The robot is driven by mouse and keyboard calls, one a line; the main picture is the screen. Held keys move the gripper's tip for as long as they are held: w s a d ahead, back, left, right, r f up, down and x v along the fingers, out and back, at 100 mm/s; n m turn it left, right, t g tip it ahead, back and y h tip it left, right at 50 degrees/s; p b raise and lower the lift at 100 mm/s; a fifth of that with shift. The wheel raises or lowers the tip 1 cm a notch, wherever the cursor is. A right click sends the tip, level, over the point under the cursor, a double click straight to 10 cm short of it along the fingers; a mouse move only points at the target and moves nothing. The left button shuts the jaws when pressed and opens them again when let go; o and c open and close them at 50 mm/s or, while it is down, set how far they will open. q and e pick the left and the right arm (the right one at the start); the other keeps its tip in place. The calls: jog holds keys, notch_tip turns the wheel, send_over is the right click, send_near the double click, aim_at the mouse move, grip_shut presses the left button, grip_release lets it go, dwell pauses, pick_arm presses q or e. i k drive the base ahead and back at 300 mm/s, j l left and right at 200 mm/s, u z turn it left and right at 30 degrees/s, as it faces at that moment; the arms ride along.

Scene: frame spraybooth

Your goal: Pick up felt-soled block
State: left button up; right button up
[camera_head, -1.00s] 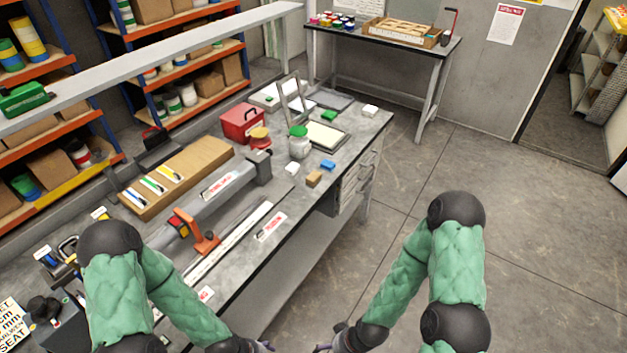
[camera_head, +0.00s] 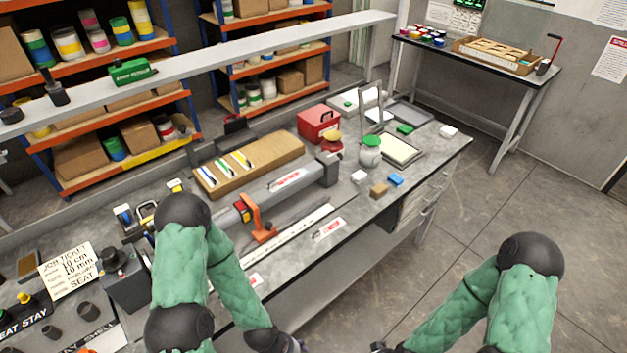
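Several small blocks lie on the grey workbench (camera_head: 345,245): a tan block (camera_head: 378,190), a blue block (camera_head: 396,179) and a white block (camera_head: 359,177) close together near the front edge. A green block (camera_head: 404,129) and another white block (camera_head: 448,131) lie farther back. The undersides are hidden, so I cannot tell which one has a felt sole. My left gripper (camera_head: 290,345) and my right gripper (camera_head: 379,347) are barely in view at the bottom edge, well short of the blocks. Their fingers are mostly cut off.
A glass jar with a green lid (camera_head: 370,153) stands behind the small blocks, near a red box (camera_head: 318,122). A measuring rail with an orange handle (camera_head: 257,225) lies to the left. A long shelf (camera_head: 220,52) runs above the bench's back. Floor at right is clear.

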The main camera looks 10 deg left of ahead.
aim_at(379, 191)
jog(key=i+l+u, duration=0.15)
jog(key=l, duration=0.2)
jog(key=i+l+u, duration=0.15)
jog(key=l, duration=0.2)
jog(key=i+l+u, duration=0.2)
jog(key=l, duration=0.15)
jog(key=l+u, duration=0.15)
jog(key=l, duration=0.25)
